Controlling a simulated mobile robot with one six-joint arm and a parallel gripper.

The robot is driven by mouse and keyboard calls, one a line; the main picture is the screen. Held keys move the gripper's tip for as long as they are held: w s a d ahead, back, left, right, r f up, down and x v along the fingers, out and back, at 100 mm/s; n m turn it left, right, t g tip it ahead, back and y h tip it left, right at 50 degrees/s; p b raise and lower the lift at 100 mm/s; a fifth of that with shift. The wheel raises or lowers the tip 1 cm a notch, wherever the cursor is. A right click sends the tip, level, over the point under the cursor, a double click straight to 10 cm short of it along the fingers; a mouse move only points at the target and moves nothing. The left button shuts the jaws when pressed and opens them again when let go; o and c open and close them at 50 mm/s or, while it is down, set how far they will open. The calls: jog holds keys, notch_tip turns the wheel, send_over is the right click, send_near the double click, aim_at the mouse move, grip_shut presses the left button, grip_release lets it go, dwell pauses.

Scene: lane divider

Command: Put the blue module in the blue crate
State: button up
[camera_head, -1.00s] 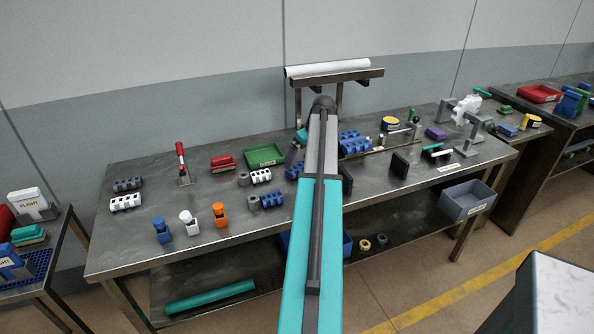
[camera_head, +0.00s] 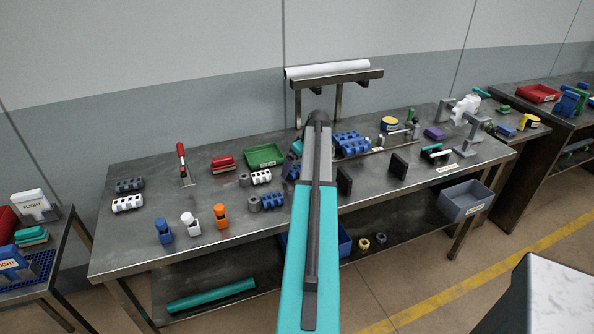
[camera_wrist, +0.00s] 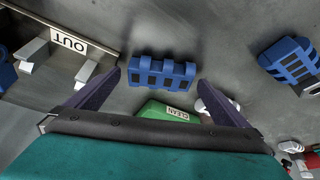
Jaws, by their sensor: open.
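A blue ribbed module (camera_wrist: 163,73) lies on the grey surface in the wrist view, ahead of my gripper (camera_wrist: 159,82) and between its two fingers in the picture. The fingers are spread apart, and no contact with the module shows. A second blue ribbed piece (camera_wrist: 290,63) lies to the right in that view. In the head view, blue ribbed pieces (camera_head: 351,143) stand on the bench just right of my arm; my arm hides my gripper there. A blue crate (camera_head: 345,242) on the lower shelf is partly hidden by my arm.
Blue, white and orange pieces (camera_head: 221,215) line the front left. A grey-blue bin (camera_head: 465,201) is at the bench's right end.

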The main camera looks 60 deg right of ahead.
aim_at(294, 166)
dwell(0.4)
jog(key=c, duration=1.3)
jog(key=shift+r, duration=0.15)
jog(key=shift+c, duration=0.2)
jog(key=shift+r+b, duration=0.75)
jog(key=shift+r, duration=0.6)
jog(key=shift+s+a+r, duration=0.1)
jog(key=shift+a+r, duration=0.1)
jog(key=shift+r, duration=0.05)
jog(key=s+a+b, duration=0.1)
jog(key=a, duration=0.4)
jog(key=s+a+r+b, duration=0.1)
jog(key=s+a, duration=0.1)
jog(key=a, duration=0.3)
jog(key=s+a+b, duration=0.1)
jog(key=a, duration=0.4)
jog(key=shift+s+r+b, duration=0.25)
jog(key=shift+b, duration=0.1)
